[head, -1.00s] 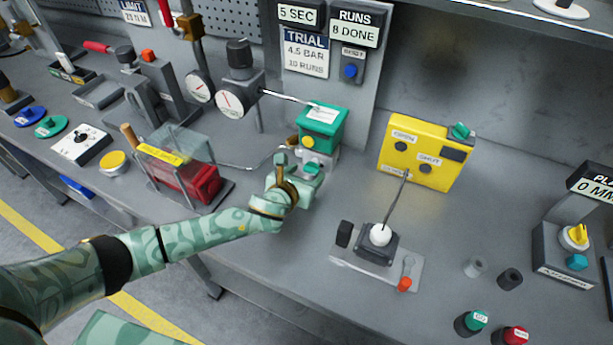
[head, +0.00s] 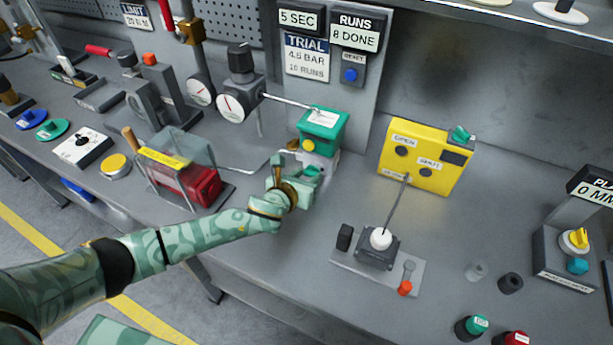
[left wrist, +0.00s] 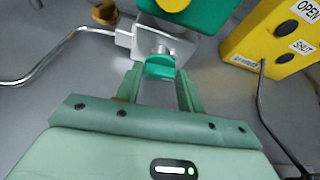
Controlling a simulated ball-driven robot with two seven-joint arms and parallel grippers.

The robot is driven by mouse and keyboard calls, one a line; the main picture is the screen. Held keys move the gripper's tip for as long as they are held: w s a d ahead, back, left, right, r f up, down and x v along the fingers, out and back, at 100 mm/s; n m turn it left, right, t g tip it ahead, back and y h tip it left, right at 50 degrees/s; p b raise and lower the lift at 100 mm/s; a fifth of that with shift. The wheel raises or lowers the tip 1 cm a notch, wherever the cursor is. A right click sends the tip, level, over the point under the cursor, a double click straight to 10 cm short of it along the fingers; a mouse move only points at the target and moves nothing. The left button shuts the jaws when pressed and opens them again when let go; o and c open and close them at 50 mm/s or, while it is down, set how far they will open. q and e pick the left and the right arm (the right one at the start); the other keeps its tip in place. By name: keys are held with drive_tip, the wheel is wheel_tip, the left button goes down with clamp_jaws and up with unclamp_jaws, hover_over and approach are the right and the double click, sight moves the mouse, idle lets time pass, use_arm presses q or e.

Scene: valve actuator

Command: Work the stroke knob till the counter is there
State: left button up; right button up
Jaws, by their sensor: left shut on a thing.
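The green valve actuator (head: 323,127) stands on the bench below the trial sign, on a pale metal body. A teal knob (left wrist: 160,67) sits on the front of that body. In the left wrist view, my left gripper (left wrist: 161,82) has a finger on each side of the knob and is shut on it. In the head view my left gripper (head: 308,180) covers most of the knob. The runs counter (head: 355,38) reads "8 DONE". The trial sign (head: 307,58) reads 4.5 bar, 10 runs. My right gripper is not in view.
A yellow open/shut box (head: 428,146) stands right of the actuator. A lever with a white ball (head: 380,239) stands in front of it. A red block in a clear guard (head: 195,187) and a bent pipe are to the left. Two round gauges stand behind.

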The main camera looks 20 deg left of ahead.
use_arm(q)
drive_tip(key=shift+a+f+n+h, duration=0.15)
drive_tip(key=shift+a+n+h, duration=0.1)
drive_tip(key=shift+n+h, duration=0.55)
drive_tip(key=shift+a+f+n+h+b, duration=0.15)
drive_tip(key=shift+n+h+b, duration=0.35)
drive_tip(key=shift+n, duration=0.6)
drive_tip(key=o, duration=1)
drive_tip(key=shift+s+a+r+p, duration=0.2)
drive_tip(key=shift+s+r+p, duration=0.1)
drive_tip(key=p+v, duration=0.2)
drive_tip(key=v, duration=1.3)
drive_tip(key=shift+s+a, duration=0.15)
drive_tip(key=shift+a, duration=0.1)
